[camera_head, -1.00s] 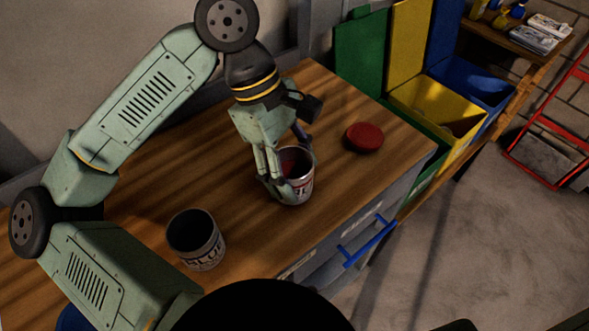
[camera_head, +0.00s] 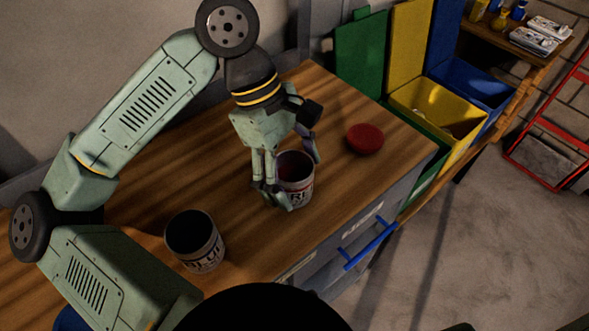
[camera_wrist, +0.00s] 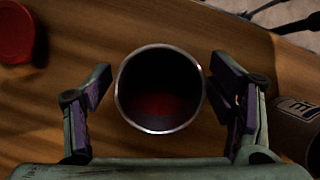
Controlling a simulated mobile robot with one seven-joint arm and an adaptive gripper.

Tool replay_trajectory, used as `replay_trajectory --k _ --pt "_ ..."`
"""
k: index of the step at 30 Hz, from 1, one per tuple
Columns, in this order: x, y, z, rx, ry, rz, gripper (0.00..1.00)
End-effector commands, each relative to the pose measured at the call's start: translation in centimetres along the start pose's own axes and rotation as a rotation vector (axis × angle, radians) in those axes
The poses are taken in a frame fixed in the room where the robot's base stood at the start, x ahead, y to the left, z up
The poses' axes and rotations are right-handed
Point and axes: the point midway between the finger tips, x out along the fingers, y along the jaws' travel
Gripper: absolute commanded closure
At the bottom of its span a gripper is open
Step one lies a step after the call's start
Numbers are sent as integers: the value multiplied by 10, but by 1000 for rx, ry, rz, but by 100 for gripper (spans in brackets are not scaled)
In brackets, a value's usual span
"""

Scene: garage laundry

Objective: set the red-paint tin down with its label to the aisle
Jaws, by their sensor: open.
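The red-paint tin (camera_head: 299,190) stands upright on the wooden worktop, near its front edge. It is open, and dark red shows inside it in the wrist view (camera_wrist: 160,127). Its label, with part of "RED" readable, faces the front edge and the aisle side. My gripper (camera_head: 298,178) is open around the tin, one finger on each side. In the wrist view my gripper (camera_wrist: 165,92) shows a gap between each finger and the tin's wall.
An open tin labelled "BLUE" (camera_head: 195,241) stands to the left on the worktop (camera_head: 345,205). A red lid (camera_head: 365,139) lies to the right. Green, yellow (camera_head: 430,108) and blue bins stand beyond the right end. A drawer with a blue handle (camera_head: 369,244) is below the front edge.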

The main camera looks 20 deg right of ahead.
Motion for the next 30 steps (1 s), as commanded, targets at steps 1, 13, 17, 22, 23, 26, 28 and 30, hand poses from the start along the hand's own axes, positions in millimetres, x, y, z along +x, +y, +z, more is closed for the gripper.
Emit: replay_trajectory --k 1,13,17,22,23,26,28,30 --pt "0 0 0 0 0 0 24" --pt "-55 1 0 -2 3 1 24" --pt "-84 1 1 -1 3 -1 24" --pt "-110 0 1 -2 3 -1 24" --pt "-113 0 1 -2 3 -2 24" --pt "-120 0 1 0 1 -2 24" --pt "-122 0 2 2 1 -2 24" --pt "-123 0 2 2 1 -2 24"
